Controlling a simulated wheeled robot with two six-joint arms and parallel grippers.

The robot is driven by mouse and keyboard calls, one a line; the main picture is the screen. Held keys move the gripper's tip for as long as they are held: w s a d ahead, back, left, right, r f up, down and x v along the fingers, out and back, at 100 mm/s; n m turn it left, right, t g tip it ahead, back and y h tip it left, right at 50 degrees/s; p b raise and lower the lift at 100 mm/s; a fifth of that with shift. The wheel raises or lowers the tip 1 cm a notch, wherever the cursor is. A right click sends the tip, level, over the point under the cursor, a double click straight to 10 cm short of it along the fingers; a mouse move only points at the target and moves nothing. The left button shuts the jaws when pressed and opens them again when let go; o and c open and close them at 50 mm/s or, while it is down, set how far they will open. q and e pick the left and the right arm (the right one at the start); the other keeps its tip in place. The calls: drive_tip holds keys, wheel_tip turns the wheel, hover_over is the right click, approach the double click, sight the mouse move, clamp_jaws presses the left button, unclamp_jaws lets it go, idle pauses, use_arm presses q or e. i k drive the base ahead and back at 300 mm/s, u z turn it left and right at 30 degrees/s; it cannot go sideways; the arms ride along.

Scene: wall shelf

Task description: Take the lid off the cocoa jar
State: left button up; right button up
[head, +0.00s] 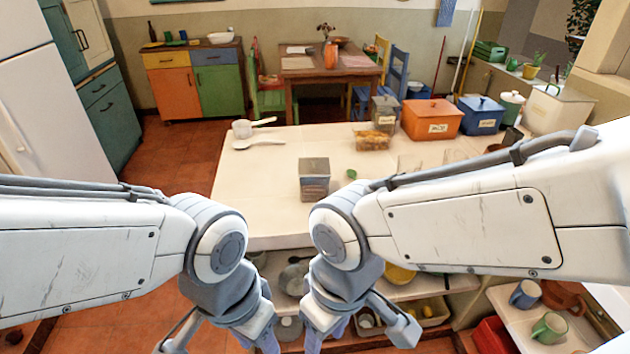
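A square clear jar (314,187) with brown contents and a grey top stands upright near the front middle of the white counter (262,190). A second grey-topped jar (385,118) with a small label stands farther back. The labels are too small to read, so I cannot tell which is the cocoa jar. My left gripper (222,338) and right gripper (360,328) hang low in front of the counter's edge, apart from both jars. Their fingers look spread with nothing between them, though the lowest parts are cut off by the frame.
A small green item (351,174) is beside the front jar.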

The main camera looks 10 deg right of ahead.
sight(313, 167)
drive_tip(key=z, duration=0.05)
drive_tip(key=k, duration=0.5)
drive_tip(key=u, duration=1.05)
drive_tip(key=i, duration=0.6)
drive_tip(key=u, duration=0.5)
drive_tip(key=i, duration=0.75)
drive_tip(key=z, duration=0.85)
drive_tip(key=i, duration=0.65)
drive_tip(key=z, duration=0.8)
